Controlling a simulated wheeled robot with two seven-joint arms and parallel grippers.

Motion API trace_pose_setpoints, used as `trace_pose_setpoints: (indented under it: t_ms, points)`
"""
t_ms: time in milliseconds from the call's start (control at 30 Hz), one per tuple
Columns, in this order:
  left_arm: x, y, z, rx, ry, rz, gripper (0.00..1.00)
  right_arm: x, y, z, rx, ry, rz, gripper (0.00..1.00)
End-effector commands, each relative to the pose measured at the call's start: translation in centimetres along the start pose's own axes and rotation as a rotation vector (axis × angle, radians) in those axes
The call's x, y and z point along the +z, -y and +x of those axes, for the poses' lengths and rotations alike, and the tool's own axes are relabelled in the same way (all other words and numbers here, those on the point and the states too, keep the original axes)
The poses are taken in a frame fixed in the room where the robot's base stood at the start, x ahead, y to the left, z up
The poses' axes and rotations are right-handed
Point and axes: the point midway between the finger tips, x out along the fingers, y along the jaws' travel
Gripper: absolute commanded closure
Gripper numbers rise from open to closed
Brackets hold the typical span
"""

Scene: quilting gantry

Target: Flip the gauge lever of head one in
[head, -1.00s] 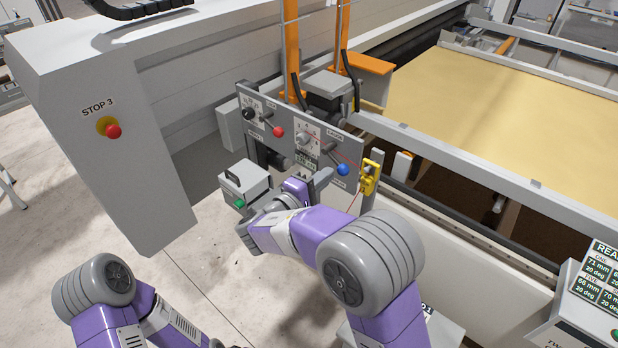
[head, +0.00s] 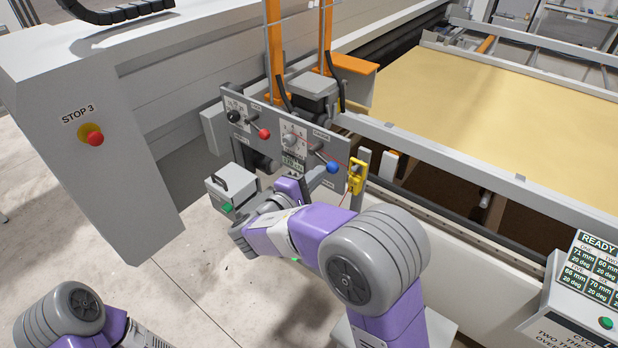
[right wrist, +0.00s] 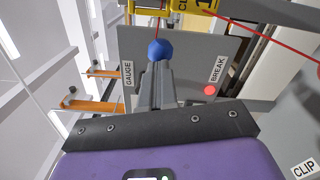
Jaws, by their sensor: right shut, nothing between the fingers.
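A lever with a blue ball knob (head: 332,167) sticks out from the right part of a grey panel (head: 222,97). In the right wrist view the blue knob (right wrist: 160,49) is straight ahead of the fingertips, with a GAUGE label (right wrist: 128,76) left of it on the panel. My right gripper (head: 318,180) is shut and empty, with its tips at or very near the knob's near side; I cannot tell whether they touch. Its closed fingers (right wrist: 158,72) show in the right wrist view. My left gripper is out of view; only part of that arm shows at lower left.
A red-knobbed lever (head: 264,133) is on the panel's left part. A yellow clip (head: 356,177) with a red thread is close right of the blue knob. A grey box with a green button (head: 228,208) stands below left. A BREAK label (right wrist: 217,69) sits beside a red light.

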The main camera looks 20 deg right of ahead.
Motion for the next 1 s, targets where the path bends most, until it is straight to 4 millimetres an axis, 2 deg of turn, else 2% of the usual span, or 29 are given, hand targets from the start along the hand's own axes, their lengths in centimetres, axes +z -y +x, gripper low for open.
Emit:
trace_pose_setpoints:
  t_ms: [200,367,533,800,1000]
  points:
    - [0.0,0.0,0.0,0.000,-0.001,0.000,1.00,0.4,0.1,0.5,-0.003,0.018,0.001,1.00]
    - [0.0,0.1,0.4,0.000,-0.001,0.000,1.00,-0.6,0.2,-0.6,-0.002,0.015,0.001,1.00]
    - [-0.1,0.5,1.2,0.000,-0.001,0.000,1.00,-2.8,0.4,-3.2,0.001,0.012,-0.002,1.00]
    - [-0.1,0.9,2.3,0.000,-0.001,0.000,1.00,-2.7,0.3,-9.5,0.001,0.010,-0.001,1.00]
    - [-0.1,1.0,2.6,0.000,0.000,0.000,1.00,-2.6,0.2,-12.2,0.001,0.011,-0.001,1.00]
